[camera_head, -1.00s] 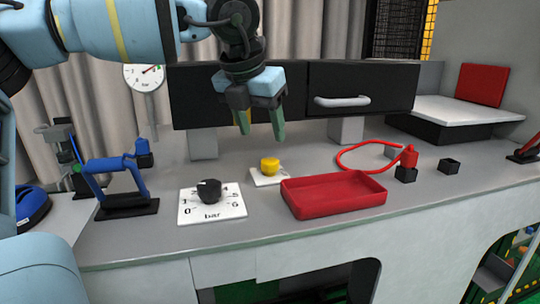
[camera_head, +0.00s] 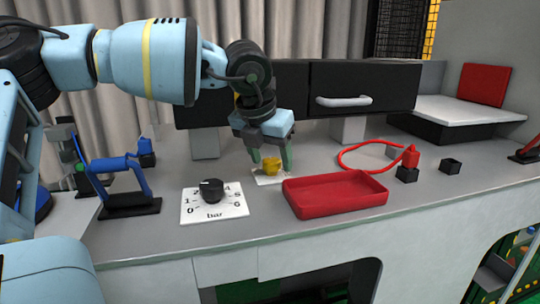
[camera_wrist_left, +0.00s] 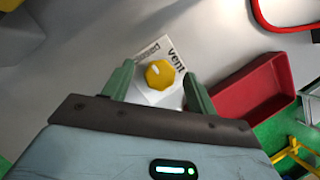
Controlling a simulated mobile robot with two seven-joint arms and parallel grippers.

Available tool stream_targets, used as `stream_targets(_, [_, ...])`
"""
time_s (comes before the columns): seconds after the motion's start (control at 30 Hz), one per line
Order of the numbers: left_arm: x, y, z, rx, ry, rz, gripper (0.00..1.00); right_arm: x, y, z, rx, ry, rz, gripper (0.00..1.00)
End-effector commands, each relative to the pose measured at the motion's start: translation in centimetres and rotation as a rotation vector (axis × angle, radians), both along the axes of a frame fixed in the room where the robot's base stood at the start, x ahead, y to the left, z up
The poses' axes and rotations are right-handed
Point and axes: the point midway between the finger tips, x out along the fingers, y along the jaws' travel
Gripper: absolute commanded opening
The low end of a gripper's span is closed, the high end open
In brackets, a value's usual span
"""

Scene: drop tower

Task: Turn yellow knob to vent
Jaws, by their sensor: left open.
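The yellow knob (camera_head: 271,165) sits on a small white plate (camera_head: 262,181) on the grey bench. In the left wrist view the knob (camera_wrist_left: 160,74) is seen from above. The plate (camera_wrist_left: 177,49) there reads "vent" on its right side and another word, hard to read, along its top left. My left gripper (camera_head: 271,160) points down at the knob, with one finger on each side of it. It is open, and in the left wrist view the fingers (camera_wrist_left: 158,88) show gaps to the knob. My right gripper is not in view.
A red tray (camera_head: 335,193) stands just right of the knob. A black dial on a "bar" plate (camera_head: 214,213) is to the left. A red cable (camera_head: 345,160) loops at the right, and a blue stand (camera_head: 125,185) is at the left.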

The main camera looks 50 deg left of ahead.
Motion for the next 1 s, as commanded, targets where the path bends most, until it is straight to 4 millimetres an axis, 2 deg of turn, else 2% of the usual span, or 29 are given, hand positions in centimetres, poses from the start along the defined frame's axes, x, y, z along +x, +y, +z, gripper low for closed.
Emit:
stream_targets(0.03, [0.0,0.0,0.0,0.0,0.0,0.0,0.55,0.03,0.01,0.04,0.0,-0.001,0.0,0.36])
stream_targets(0.37, [-0.01,0.0,0.03,0.0,0.0,0.0,0.13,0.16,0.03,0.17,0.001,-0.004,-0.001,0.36])
stream_targets(0.67, [0.0,0.04,-0.01,-0.002,-0.001,-0.038,0.13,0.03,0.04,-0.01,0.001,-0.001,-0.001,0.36])
stream_targets(1.0, [0.0,0.18,-0.07,-0.003,-0.001,-0.261,0.13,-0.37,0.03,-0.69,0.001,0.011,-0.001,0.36])
